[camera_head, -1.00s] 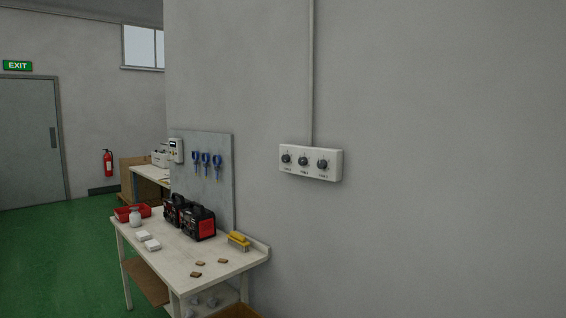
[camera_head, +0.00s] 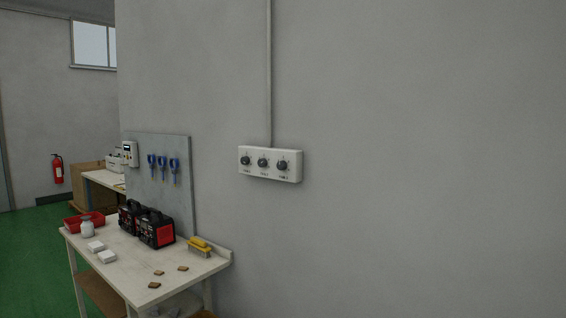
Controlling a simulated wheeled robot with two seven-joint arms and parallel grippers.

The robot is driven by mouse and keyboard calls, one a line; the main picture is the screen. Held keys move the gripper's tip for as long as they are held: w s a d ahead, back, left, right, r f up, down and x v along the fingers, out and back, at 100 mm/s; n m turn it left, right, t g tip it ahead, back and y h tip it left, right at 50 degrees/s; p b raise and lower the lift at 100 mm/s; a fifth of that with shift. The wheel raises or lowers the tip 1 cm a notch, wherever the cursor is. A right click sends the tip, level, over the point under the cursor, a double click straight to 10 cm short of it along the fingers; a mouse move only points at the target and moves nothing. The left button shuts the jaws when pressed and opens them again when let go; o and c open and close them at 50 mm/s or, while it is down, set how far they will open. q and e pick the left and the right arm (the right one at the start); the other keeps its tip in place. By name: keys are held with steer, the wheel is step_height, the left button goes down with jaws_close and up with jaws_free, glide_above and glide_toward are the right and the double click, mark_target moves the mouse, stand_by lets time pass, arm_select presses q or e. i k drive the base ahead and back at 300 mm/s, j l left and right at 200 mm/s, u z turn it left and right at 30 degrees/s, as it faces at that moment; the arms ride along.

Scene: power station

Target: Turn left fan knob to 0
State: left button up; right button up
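A white control box (camera_head: 271,175) is fixed to the grey wall near the middle of the head view, with three dark round knobs in a row. The left fan knob (camera_head: 245,160) is at the box's left end, the middle knob (camera_head: 263,162) beside it and the right knob (camera_head: 282,165) at the right end. The labels and the knobs' settings are too small to read. Neither of my grippers shows, and nothing covers the box.
A white workbench (camera_head: 209,267) stands below and left of the box, holding black-and-red machines (camera_head: 156,230), a yellow brush (camera_head: 200,246) and a red tray (camera_head: 92,220). A conduit (camera_head: 269,75) runs up from the box. The wall to the right is bare.

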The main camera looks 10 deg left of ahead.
mark_target(245, 160)
steer(key=i+j+z, duration=0.3)
steer(key=j, duration=0.15)
steer(key=j+z, duration=0.25)
steer(key=j, duration=0.2)
steer(key=i+j+z, duration=0.1)
steer(key=j+z, duration=0.2)
steer(key=j, duration=0.25)
